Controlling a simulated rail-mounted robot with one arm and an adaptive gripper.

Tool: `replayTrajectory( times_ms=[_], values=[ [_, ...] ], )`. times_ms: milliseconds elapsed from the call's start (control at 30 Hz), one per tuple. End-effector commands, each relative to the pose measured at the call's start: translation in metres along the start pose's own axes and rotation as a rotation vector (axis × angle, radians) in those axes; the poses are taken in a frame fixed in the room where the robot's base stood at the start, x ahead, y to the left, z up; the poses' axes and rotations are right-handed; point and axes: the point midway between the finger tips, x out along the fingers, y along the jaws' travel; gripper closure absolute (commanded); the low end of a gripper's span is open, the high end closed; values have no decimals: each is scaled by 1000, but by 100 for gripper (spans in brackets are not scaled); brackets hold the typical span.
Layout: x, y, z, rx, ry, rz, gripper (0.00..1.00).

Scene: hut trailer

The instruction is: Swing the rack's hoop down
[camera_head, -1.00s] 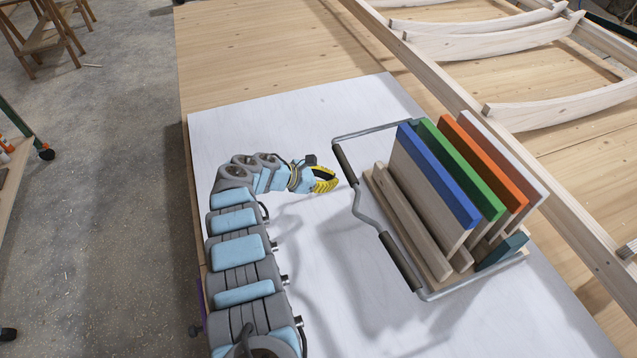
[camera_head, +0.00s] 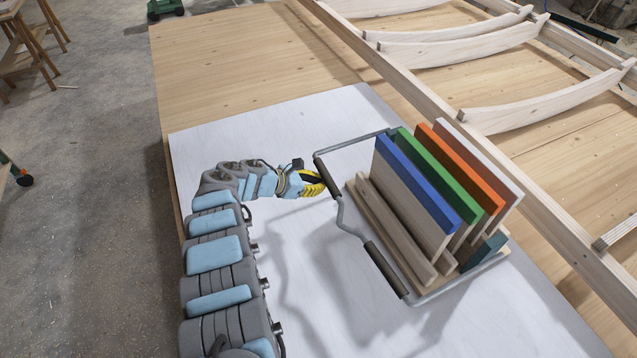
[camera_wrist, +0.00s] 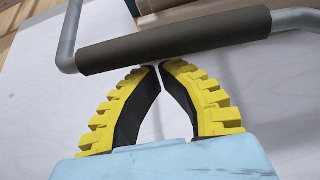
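The rack (camera_head: 360,215) is a wooden base holding upright boards with blue, green, orange and white edges. Its hoop (camera_head: 342,212) is a grey metal rod with two dark grip sleeves. It stands out on the rack's left side, above the white panel, with its shadow below. My gripper (camera_head: 323,184) is at the upper sleeve (camera_head: 328,177). In the wrist view, the sleeve (camera_wrist: 175,38) crosses just beyond my yellow fingertips (camera_wrist: 159,66). The tips are together with nothing between them, very close to the sleeve; whether they touch it is unclear.
The white panel (camera_head: 260,125) lies on a wooden table (camera_head: 225,60). A wooden frame with curved slats (camera_head: 550,100) lies behind and right of the rack. The panel is bare left of the rack, around my arm.

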Motion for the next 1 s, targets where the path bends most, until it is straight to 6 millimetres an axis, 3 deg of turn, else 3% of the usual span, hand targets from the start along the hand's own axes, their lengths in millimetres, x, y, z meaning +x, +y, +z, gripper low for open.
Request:
replayTrajectory(
  times_ms=[467,1000],
  values=[
    [-11,0,19,2,63,-3,100],
    [-9,0,11,1,69,-1,100]
  ],
)
